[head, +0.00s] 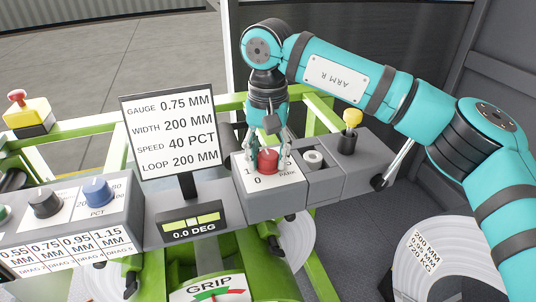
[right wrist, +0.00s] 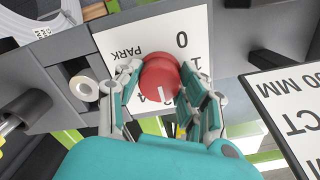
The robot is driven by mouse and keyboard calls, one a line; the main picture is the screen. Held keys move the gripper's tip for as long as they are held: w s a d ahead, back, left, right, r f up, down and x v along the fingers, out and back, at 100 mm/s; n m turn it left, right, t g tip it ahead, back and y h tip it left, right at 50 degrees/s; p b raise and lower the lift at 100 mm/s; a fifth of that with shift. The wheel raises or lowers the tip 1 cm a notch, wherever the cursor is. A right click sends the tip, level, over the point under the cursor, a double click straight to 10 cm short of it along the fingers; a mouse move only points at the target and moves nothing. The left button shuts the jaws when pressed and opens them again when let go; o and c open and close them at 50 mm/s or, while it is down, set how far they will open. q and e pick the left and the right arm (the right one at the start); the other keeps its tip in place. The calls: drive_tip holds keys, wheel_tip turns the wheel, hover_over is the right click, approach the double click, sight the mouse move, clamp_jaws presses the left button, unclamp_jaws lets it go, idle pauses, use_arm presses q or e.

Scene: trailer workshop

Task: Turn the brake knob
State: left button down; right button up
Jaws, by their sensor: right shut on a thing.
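The red knob (head: 267,160) sits on a grey box with a white label plate (head: 259,181) that reads 1, 0 and PARK; I take it as the brake knob. My right gripper (head: 268,155) comes down on it from above, one finger on each side. In the right wrist view the fingers of the right gripper (right wrist: 160,72) are shut on the red knob (right wrist: 160,68). A short white mark on the knob points to the lower edge of that view, towards the gripper's palm. Part of the scale is hidden behind the fingers. My left gripper is not in view.
A yellow-topped lever (head: 352,118) and a grey box with a round white button (head: 313,157) stand right of the knob. A sign (head: 171,130) stands close on its left. Blue (head: 98,191) and black (head: 44,202) knobs are farther left.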

sight(268, 154)
drive_tip(key=o, duration=1.1)
drive_tip(key=shift+o, duration=0.2)
drive_tip(key=shift+r, duration=0.1)
wheel_tip(268, 154, up, 12)
